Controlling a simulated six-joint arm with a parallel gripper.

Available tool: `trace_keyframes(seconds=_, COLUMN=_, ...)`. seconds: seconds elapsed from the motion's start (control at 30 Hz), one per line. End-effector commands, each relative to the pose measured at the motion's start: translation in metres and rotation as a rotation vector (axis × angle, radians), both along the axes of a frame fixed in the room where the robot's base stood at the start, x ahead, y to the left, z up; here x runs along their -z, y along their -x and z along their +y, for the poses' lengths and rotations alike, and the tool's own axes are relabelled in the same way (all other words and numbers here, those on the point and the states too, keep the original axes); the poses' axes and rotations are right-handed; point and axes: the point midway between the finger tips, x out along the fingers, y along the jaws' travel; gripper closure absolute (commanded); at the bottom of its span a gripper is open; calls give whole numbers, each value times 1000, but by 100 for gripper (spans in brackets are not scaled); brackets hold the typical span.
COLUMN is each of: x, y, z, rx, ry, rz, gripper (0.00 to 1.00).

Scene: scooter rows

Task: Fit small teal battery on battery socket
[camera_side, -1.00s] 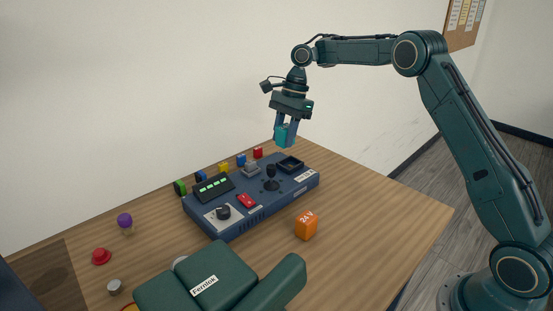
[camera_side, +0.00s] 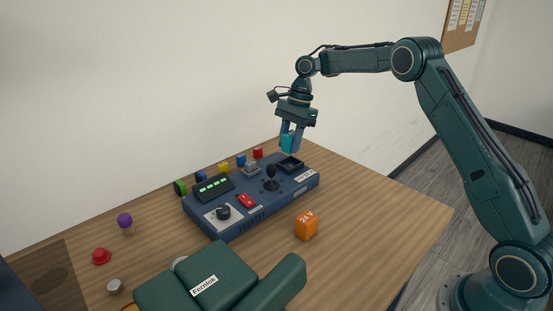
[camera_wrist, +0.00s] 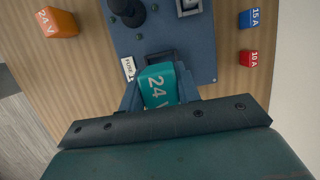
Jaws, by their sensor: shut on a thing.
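The small teal battery (camera_side: 287,144) is held between the fingers of my gripper (camera_side: 291,139), just above the right end of the blue control panel (camera_side: 238,222). The battery socket (camera_side: 290,165) is a dark rectangular recess at the panel's right end. In the wrist view the socket (camera_wrist: 160,56) is partly hidden behind the battery. I cannot tell the exact gap between them.
An orange 24 V battery (camera_side: 306,225) stands on the table in front of the panel. A joystick (camera_side: 271,177) rises beside the socket. Blue (camera_side: 241,160) and red (camera_side: 258,153) fuses stand behind the panel. The table's right side is clear.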

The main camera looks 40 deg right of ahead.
Motion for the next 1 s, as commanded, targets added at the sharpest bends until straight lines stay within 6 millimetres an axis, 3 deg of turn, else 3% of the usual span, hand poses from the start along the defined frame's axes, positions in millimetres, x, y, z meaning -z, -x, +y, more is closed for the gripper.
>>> trace_keyframes(seconds=0.5, x=31, y=0, z=1, rx=-1, ry=-1, rz=-1, gripper=100)
trace_keyframes(seconds=1.0, x=35, y=-1, z=0, rx=0, ry=0, rz=-2, gripper=100)
